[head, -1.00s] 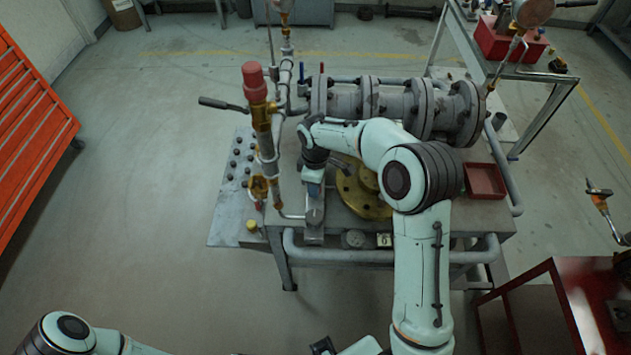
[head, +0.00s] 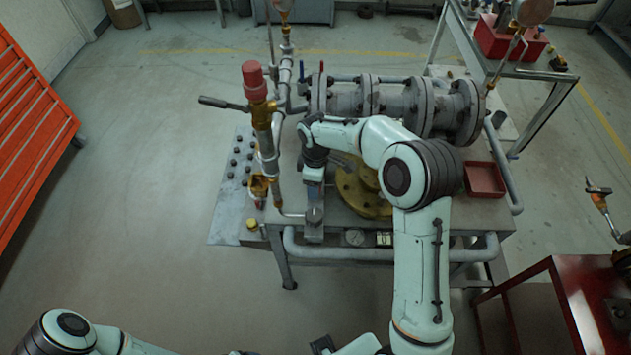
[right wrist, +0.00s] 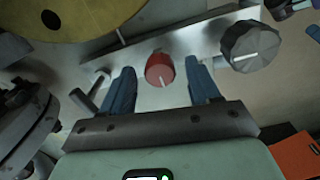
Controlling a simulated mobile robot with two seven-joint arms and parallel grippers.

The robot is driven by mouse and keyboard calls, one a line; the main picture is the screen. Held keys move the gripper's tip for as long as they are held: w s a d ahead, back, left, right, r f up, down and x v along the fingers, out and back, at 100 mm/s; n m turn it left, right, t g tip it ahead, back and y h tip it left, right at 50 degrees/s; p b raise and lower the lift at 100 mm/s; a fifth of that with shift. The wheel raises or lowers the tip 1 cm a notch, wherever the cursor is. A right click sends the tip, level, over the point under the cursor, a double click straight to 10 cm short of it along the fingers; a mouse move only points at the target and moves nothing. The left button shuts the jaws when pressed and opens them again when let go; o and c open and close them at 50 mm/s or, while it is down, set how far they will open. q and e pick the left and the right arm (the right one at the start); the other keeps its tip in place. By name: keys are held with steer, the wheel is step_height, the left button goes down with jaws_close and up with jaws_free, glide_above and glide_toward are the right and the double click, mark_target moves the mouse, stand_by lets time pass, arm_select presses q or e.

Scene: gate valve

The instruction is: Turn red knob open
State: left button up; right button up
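The red knob (right wrist: 160,69) sits on a pale metal plate (right wrist: 205,40) in the right wrist view. My right gripper (right wrist: 161,68) is open, with one blue finger on each side of the knob in the picture. Gaps show between the knob and both fingers; I cannot tell how deep the fingers reach. In the head view my right gripper (head: 313,192) points down over the plate at the bench's front, and the red knob is hidden there.
A grey knob (right wrist: 252,46) with a white line is right of the red knob. A yellow round flange (head: 362,192) lies close by. A red-capped vertical pipe (head: 258,100) stands just left of my right wrist. Large flanged pipes (head: 395,103) run behind. A red tray (head: 485,180) is at right.

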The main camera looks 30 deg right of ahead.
arm_select(q)
steer(key=shift+w+r+p, duration=0.6)
steer(key=shift+r+p, duration=0.05)
steer(key=shift+r, duration=0.2)
arm_select(e)
step_height(320, 180, up, 14)
steer(key=shift+f, duration=0.25)
steer(key=shift+f, duration=0.1)
